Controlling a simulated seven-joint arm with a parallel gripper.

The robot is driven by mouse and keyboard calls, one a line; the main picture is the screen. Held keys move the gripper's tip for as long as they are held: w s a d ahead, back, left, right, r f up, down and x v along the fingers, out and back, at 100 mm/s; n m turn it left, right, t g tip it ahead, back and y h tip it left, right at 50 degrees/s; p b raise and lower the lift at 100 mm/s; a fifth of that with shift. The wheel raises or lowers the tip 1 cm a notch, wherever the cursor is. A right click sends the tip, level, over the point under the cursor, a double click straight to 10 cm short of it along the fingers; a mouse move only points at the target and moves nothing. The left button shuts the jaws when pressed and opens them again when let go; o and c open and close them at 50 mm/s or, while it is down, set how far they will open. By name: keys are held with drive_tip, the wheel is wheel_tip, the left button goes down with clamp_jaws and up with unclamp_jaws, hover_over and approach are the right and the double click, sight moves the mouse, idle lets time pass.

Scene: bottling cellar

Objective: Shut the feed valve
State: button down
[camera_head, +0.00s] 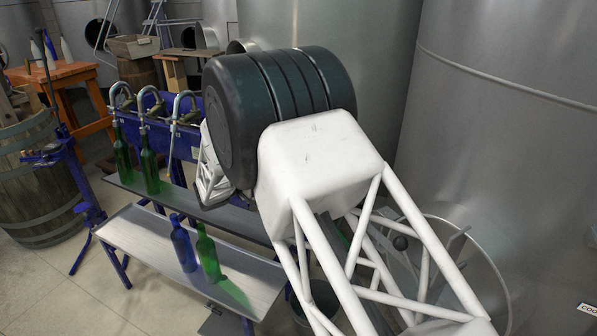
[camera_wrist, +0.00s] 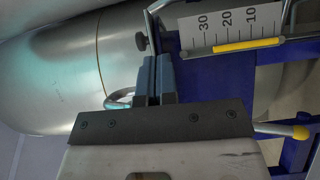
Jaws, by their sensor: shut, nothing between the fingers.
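My gripper (camera_wrist: 157,58) is shut and empty in the wrist view, its dark fingers side by side in front of the blue frame. A lever with a yellow tip (camera_wrist: 299,132) stands apart from the fingers, at the right edge. A small dark knob (camera_wrist: 141,42) is close to the left of the fingertips. A curved metal loop (camera_wrist: 118,100) shows just left of the fingers, partly hidden. I cannot tell which of these belongs to the feed valve. In the head view my arm covers the right part of the blue filling stand (camera_head: 182,142), and the fingertips are hidden.
A scale plate (camera_wrist: 232,25) with a yellow bar is beside the fingertips. Green bottles (camera_head: 122,155) stand under the spouts. A blue bottle (camera_head: 182,245) and a green bottle (camera_head: 207,252) stand on the lower shelf (camera_head: 130,234). Large steel tanks (camera_head: 500,130) stand behind and right.

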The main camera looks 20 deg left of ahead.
drive_tip(key=shift+w, duration=0.1)
drive_tip(key=s+d+x, duration=0.1)
drive_tip(key=d+x, duration=0.1)
drive_tip(key=x, duration=1)
drive_tip(key=shift+d, duration=0.4)
